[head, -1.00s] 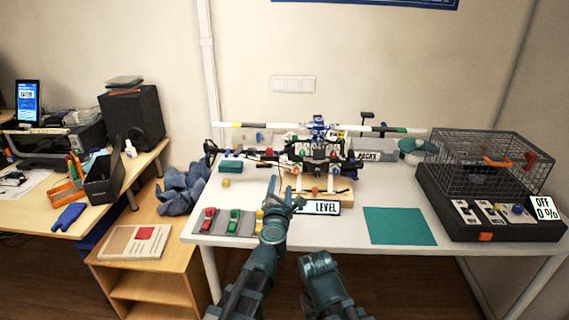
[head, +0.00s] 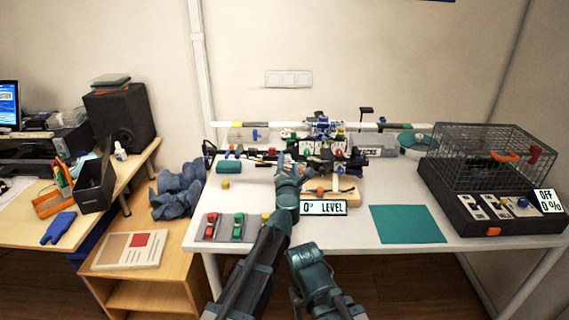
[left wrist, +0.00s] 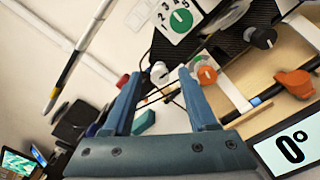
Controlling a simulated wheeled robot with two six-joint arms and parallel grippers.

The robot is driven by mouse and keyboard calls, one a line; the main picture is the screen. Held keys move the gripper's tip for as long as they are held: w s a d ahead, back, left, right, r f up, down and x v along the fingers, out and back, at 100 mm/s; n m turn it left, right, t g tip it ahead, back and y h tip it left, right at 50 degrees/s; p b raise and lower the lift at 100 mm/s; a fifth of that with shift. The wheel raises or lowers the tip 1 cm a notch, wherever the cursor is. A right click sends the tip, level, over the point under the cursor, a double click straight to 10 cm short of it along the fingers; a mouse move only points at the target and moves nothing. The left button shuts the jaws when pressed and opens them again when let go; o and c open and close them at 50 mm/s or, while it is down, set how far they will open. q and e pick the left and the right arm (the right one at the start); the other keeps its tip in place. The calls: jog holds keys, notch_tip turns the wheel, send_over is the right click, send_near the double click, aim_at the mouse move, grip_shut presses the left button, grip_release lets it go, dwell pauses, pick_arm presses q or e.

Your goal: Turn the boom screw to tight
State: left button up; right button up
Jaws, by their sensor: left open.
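The helicopter model (head: 325,127) stands on a wooden base (head: 345,190) at the back middle of the white table. In the left wrist view, a white knob (left wrist: 159,72), a grey knob (left wrist: 263,38) and orange knobs (left wrist: 207,75) (left wrist: 296,83) show on its dark frame and base. I cannot tell which one is the boom screw. My left gripper (head: 291,163) reaches to the model's front. In the left wrist view its jaws (left wrist: 156,85) are open and empty, with the white knob beyond and between the fingertips.
A display (head: 323,208) reading "0° LEVEL" stands before the base. Red and green pieces lie on a grey mat (head: 223,222) at the front left. A teal mat (head: 407,224) lies to the right, and a wire cage (head: 490,155) stands at the far right.

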pick_arm(q)
grip_shut()
jog(key=shift+m, duration=0.3)
jog(key=m, duration=1.2)
jog(key=shift+m, duration=1.8)
jog(key=shift+s+m, duration=0.1)
jog(key=shift+m, duration=0.2)
